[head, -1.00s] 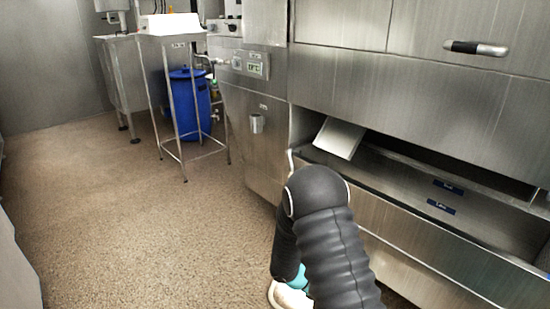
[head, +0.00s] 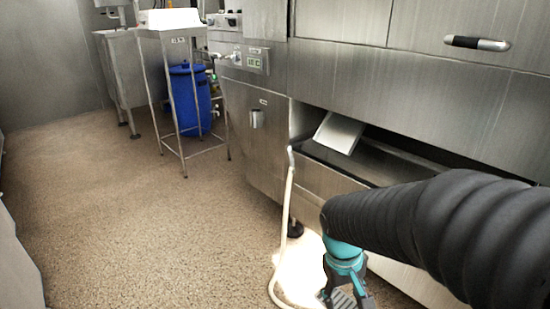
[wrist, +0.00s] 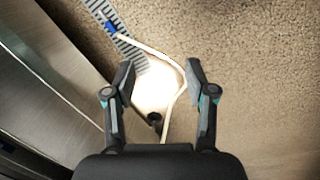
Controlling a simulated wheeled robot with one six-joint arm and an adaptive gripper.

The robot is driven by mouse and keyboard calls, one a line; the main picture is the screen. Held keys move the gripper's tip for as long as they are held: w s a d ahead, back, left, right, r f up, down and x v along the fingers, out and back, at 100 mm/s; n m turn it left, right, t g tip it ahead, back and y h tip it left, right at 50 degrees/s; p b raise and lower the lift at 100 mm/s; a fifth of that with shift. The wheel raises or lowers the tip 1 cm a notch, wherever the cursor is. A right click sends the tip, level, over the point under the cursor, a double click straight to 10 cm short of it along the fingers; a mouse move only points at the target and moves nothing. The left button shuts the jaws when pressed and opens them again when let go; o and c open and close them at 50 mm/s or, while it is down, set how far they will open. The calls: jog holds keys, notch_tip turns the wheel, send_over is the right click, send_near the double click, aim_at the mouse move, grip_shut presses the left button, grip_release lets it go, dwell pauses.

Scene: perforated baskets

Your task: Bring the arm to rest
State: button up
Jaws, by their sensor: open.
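My gripper (wrist: 160,85) is open and empty in the wrist view, its two fingers spread above the floor. A pale hose (wrist: 150,46) on the floor shows between and beyond the fingers. In the head view my gripper (head: 345,296) hangs low at the bottom edge, partly cut off, beside the steel machine front. My dark ribbed arm reaches in from the right edge.
The steel machine (head: 268,150) lines the right side, with a hose (head: 287,215) hanging down its front. A steel stand (head: 183,100) and a blue barrel (head: 190,100) stand at the back. The brown floor (head: 110,220) on the left is clear.

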jog(key=s+r+m+t, duration=0.1)
jog(key=s+r+t, duration=0.2)
jog(key=r, duration=0.3)
jog(key=s+d+r+m+t+y, duration=0.1)
jog(key=s+r+t, duration=0.2)
jog(key=r, duration=0.3)
jog(key=shift+s+r+m+y, duration=0.3)
jog(key=shift+s+m, duration=0.1)
jog(key=shift+s, duration=0.15)
